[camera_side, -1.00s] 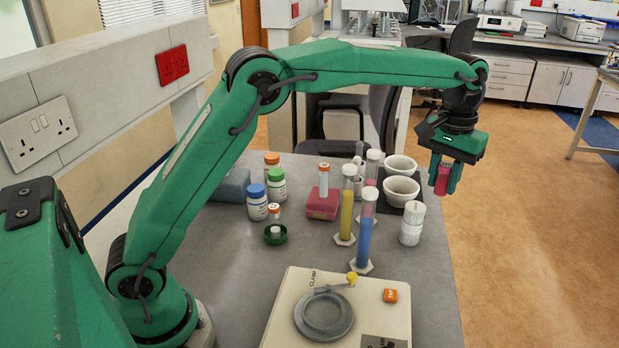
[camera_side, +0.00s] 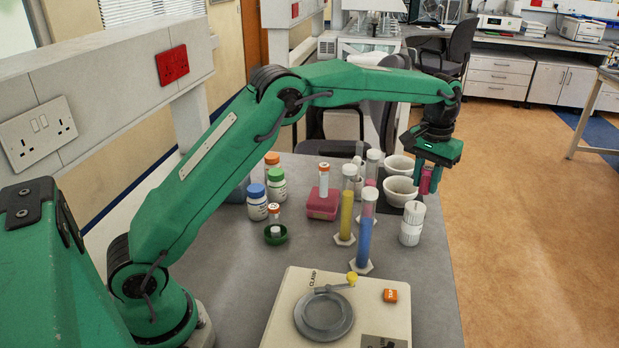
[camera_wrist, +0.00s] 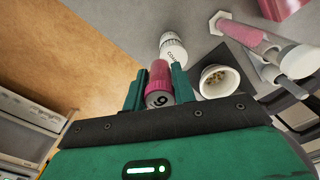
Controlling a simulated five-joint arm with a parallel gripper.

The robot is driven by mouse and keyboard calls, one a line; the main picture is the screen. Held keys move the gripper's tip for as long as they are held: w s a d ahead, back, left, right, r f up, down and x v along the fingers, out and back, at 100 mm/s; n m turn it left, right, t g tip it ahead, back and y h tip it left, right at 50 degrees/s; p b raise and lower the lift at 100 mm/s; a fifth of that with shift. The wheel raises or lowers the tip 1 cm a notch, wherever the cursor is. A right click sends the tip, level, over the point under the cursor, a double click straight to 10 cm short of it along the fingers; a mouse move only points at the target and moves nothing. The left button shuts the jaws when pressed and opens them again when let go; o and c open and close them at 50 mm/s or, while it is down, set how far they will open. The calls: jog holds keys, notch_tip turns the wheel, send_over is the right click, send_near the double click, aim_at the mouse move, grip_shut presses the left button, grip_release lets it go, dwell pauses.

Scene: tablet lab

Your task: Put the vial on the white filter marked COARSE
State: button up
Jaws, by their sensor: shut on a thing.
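My gripper (camera_side: 430,181) is shut on a pink vial (camera_side: 425,183) and holds it in the air near the right edge of the bench. In the wrist view the vial (camera_wrist: 159,78) sits between the two green fingers (camera_wrist: 158,88), its grey numbered end facing the camera.
Tall cylinders with yellow (camera_side: 346,212) and blue (camera_side: 365,235) contents stand left of the filter. A cream clamp device (camera_side: 375,302) is at the front. Open floor lies to the right.

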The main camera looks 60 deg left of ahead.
aim_at(416, 207)
jog(key=shift+w+a+f, duration=0.45)
jog(key=shift+a+f, duration=0.05)
jog(key=shift+a, duration=0.15)
jog(key=shift+w+a+f, duration=0.45)
jog(key=shift+a, duration=0.2)
jog(key=shift+f, duration=2)
jog(key=shift+f, duration=0.15)
jog(key=o, duration=1)
jog(key=shift+r, duration=6.15)
